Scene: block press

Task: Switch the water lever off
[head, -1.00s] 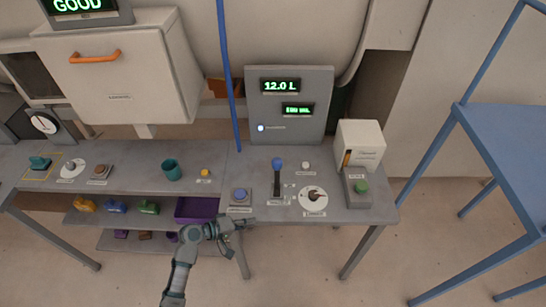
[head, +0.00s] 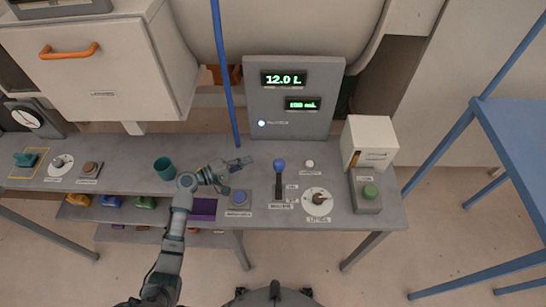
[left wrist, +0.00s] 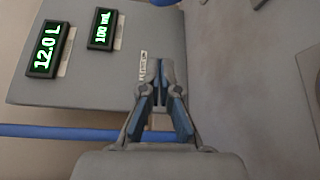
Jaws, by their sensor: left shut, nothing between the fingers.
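The water lever (head: 280,179) has a blue ball knob on a dark upright stem and stands on the grey bench in front of the display panel. My left gripper (head: 247,161) is shut and empty, just left of the knob and apart from it, above the bench. In the left wrist view the closed fingertips (left wrist: 160,66) point toward the bench and panel side. A blue piece, likely the knob (left wrist: 164,2), shows only at the top edge there. My right gripper is not in view.
The display panel (head: 295,98) reads 12.0 L and 100 mL. A blue-button box (head: 239,198), a dial (head: 317,201), a white button (head: 309,163) and a green-button box (head: 368,193) stand around the lever. A teal cup (head: 165,168) is left of my arm.

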